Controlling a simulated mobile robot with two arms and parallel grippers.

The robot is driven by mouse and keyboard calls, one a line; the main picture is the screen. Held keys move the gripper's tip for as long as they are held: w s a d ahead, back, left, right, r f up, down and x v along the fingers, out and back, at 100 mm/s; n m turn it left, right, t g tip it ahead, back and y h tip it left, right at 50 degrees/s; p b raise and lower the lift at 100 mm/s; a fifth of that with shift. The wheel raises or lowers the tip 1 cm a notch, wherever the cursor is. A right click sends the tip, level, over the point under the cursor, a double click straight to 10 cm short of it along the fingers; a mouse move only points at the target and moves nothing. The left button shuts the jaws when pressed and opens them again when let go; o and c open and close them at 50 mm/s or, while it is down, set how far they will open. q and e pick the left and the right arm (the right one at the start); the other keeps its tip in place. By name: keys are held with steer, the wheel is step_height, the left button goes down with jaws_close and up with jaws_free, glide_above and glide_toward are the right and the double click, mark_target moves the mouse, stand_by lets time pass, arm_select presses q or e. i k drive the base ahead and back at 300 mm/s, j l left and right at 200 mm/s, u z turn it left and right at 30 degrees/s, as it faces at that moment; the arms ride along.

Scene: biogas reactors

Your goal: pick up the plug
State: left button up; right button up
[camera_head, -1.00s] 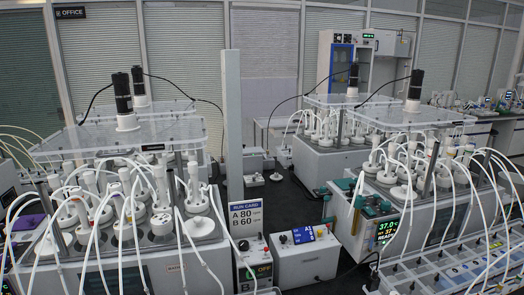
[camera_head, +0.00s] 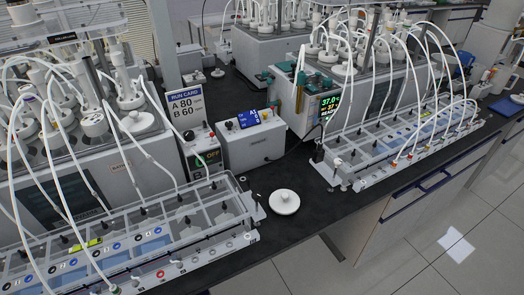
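A white round plug (camera_head: 284,203), a flat disc with a small raised knob on top, lies on the black bench top near its front edge. It sits in the gap between the two clear tube racks, with nothing touching it that I can see. Similar white stoppers (camera_head: 138,124) sit on the left reactor unit. Neither of my grippers is in view.
A clear rack (camera_head: 205,262) stands left of the plug and another rack (camera_head: 345,185) to its right, both with white hoses arching over them. Control boxes (camera_head: 252,145) and a run card (camera_head: 185,106) stand behind. The bench around the plug is clear.

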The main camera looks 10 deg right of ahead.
mark_target(283, 201)
steer(key=i+l+z, duration=0.1)
steer(key=l, duration=0.35)
steer(key=i+l+z, duration=0.1)
steer(key=l, duration=0.3)
steer(key=i+l+z, duration=0.1)
steer(key=l, duration=0.3)
steer(key=i+l+z, duration=0.1)
steer(key=l, duration=0.3)
steer(key=i+l+z, duration=0.1)
steer(key=i+l, duration=0.15)
steer(key=l, duration=0.15)
steer(key=j+u, duration=0.25)
steer(key=u, duration=0.25)
steer(key=j+u, duration=0.3)
steer(key=u, duration=0.2)
steer(key=l+u, duration=0.35)
steer(key=k+l+u, duration=0.15)
steer(key=u, duration=0.25)
steer(key=k+l+u, duration=0.15)
steer(key=u, duration=0.2)
steer(key=l, duration=0.15)
